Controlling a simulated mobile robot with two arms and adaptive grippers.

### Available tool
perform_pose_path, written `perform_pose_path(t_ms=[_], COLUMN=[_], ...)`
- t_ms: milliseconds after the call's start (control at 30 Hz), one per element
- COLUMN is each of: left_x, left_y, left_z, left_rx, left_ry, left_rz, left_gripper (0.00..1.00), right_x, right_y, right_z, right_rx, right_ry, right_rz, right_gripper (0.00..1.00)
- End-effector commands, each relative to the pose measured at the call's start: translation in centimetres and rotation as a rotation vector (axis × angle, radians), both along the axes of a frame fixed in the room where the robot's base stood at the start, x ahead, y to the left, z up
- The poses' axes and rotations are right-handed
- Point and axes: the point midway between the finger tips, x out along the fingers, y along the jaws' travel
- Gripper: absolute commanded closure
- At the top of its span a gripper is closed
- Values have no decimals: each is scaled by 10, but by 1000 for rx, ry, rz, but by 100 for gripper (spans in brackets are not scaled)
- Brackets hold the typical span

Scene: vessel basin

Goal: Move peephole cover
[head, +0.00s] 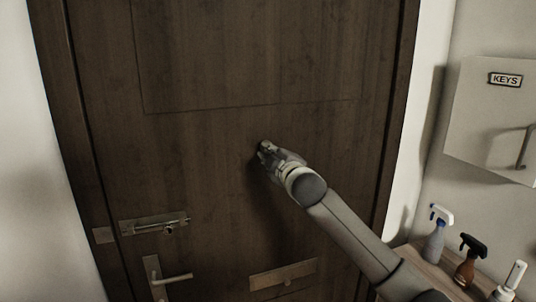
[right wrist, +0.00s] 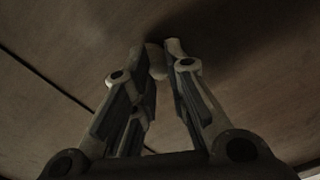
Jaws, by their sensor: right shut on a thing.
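My right gripper (head: 266,153) is at the middle of the dark wooden door (head: 215,70), just below a thin panel line. In the right wrist view its two fingers (right wrist: 160,65) reach to the door surface and are closed on a small pale rounded piece, the peephole cover (right wrist: 156,60). In the head view the cover is mostly hidden by the fingers. The peephole itself does not show. My left gripper is not in view.
A sliding latch (head: 155,224), a door handle (head: 165,281) and a mail slot (head: 283,274) are on the lower door. A white key box (head: 495,115) hangs at right. Several bottles, including a white spray bottle (head: 435,240), stand on a wooden shelf (head: 425,262).

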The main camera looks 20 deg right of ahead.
Motion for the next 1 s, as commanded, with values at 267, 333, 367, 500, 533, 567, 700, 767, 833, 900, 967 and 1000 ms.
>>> perform_pose_path(t_ms=[267, 333, 367, 500, 533, 567, 700, 767, 833, 900, 967, 1000], left_x=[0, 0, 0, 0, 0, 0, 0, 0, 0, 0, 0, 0], left_y=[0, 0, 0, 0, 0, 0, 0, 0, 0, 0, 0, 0], left_z=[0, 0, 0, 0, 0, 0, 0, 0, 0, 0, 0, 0], left_rx=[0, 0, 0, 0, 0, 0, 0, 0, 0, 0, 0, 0], left_ry=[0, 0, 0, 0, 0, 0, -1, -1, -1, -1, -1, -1], left_rz=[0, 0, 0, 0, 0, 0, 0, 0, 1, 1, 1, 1], left_gripper=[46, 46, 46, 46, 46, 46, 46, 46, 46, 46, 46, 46], right_x=[0, 0, 0, 0, 0, 0, 0, 0, 0, 0, 0, 0], right_y=[-5, -6, -6, -7, -7, -7, -7, -7, -7, -7, -7, -7], right_z=[-2, -2, -2, -2, -2, -2, -3, -3, -3, -3, -3, -3], right_rx=[-157, -180, -189, -217, -220, -223, -229, -230, -230, -229, -229, -229], right_ry=[-4, -4, -5, -5, -5, -5, -5, -4, -4, -4, -4, -4], right_rz=[1, 1, 1, 1, 1, 1, 0, 1, 1, 1, 1, 1], right_gripper=[100, 100, 100, 100, 100, 100, 100, 100, 100, 100, 100, 83])
